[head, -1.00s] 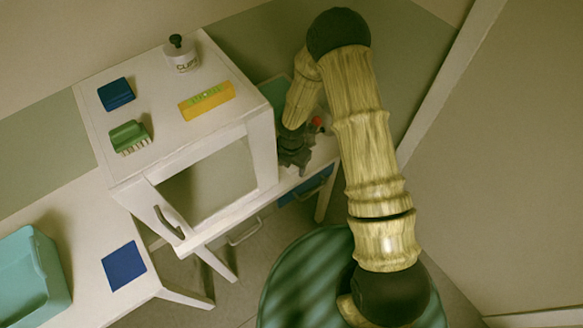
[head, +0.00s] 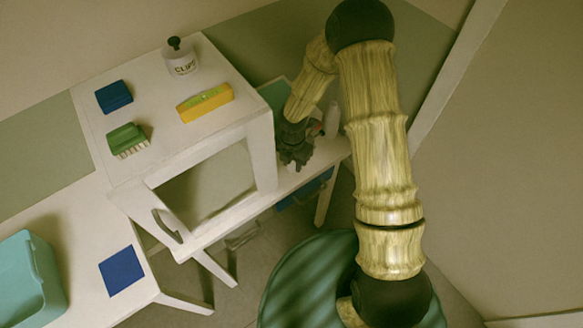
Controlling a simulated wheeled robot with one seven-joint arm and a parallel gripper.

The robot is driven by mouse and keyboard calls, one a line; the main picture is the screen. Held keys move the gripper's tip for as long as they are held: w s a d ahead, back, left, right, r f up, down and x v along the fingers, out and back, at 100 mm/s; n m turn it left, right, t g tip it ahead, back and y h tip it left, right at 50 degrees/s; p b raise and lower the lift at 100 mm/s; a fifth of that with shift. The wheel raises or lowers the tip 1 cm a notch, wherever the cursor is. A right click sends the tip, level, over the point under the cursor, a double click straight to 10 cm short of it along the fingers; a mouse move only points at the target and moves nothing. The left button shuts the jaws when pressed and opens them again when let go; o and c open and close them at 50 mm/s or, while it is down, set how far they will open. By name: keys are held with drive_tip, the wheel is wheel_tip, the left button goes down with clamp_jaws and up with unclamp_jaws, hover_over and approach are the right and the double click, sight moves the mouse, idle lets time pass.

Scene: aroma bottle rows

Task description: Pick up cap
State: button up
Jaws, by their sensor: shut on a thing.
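My gripper (head: 297,160) is dark and points down beside the right side of the white cabinet, over the far end of the white table. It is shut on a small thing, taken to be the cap. The fingers and the small scale hide the cap, so its shape and colour cannot be told. A white bottle (head: 332,118) stands just right of the gripper, partly behind my arm. A small reddish patch (head: 318,129) shows between the gripper and the bottle.
The white cabinet (head: 262,150) stands close left of my gripper, its door open. On its top are a blue block (head: 114,96), a green brush (head: 127,139), a yellow level (head: 206,102) and a clips jar (head: 182,60). A teal bin (head: 25,280) is at the lower left.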

sight(293, 164)
wheel_tip(293, 164, up, 4)
drive_tip(key=shift+d+f, duration=0.1)
drive_tip(key=shift+f, duration=0.15)
drive_tip(key=s+d+b, duration=0.1)
drive_tip(key=s+d, duration=0.1)
drive_tip(key=d, duration=0.7)
drive_tip(key=s+d+b, duration=0.1)
drive_tip(key=s+d, duration=0.2)
drive_tip(key=d, duration=0.6)
drive_tip(key=shift+s+d+f, duration=0.2)
drive_tip(key=shift+s+d, duration=0.1)
drive_tip(key=shift+d, duration=0.05)
